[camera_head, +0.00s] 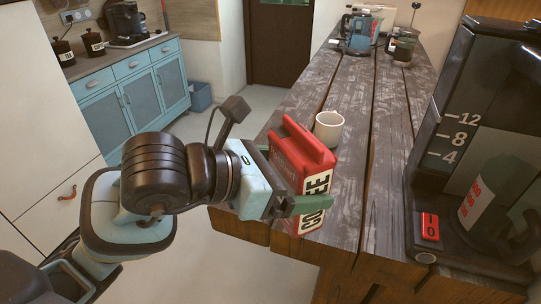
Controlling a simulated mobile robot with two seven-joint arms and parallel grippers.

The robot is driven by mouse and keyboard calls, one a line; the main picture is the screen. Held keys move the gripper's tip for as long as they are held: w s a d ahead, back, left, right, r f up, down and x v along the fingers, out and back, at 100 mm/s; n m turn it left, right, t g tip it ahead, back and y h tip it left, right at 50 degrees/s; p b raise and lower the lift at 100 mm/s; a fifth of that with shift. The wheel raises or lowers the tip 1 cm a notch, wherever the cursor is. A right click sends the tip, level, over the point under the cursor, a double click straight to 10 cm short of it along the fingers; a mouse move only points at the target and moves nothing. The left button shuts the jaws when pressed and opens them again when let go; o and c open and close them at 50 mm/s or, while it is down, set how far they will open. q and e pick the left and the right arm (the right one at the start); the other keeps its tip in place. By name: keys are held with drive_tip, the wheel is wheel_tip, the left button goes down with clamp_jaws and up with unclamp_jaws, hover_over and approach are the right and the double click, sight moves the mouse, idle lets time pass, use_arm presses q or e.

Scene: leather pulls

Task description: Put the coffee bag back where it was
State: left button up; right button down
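The red coffee bag (299,157), with a pale label reading "COFFEE" down one side, is at the near left edge of the wooden table (350,185). It leans a little. My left gripper (290,196) reaches in from the left and is shut on the bag, with one green finger across its labelled side. The other finger is mostly hidden. I cannot tell whether the bag's bottom touches the table. My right gripper is not in view.
A white mug (328,129) stands just behind the bag. A large coffee machine (470,150) with a red switch fills the right side. Glass appliances (358,36) stand at the far end. The table's middle is clear. Blue cabinets (130,95) stand at the left.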

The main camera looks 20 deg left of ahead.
use_arm(q)
drive_tip(key=shift+w+a+f+b, duration=0.25)
drive_tip(key=shift+w+f+b, duration=0.25)
drive_tip(key=shift+b, duration=0.3)
drive_tip(key=shift+w+a+r+b, duration=0.1)
drive_tip(key=shift+a+r+b, duration=0.15)
drive_tip(key=shift+b, duration=0.45)
drive_tip(key=shift+w+a+f, duration=0.7)
drive_tip(key=shift+w+a, duration=0.55)
drive_tip(key=shift+w, duration=0.6)
drive_tip(key=shift+w+a+f, duration=0.75)
drive_tip(key=shift+w+a, duration=0.45)
drive_tip(key=shift+w, duration=0.6)
drive_tip(key=shift+w+a+f, duration=0.7)
drive_tip(key=shift+w+a, duration=0.55)
drive_tip(key=shift+w, duration=0.6)
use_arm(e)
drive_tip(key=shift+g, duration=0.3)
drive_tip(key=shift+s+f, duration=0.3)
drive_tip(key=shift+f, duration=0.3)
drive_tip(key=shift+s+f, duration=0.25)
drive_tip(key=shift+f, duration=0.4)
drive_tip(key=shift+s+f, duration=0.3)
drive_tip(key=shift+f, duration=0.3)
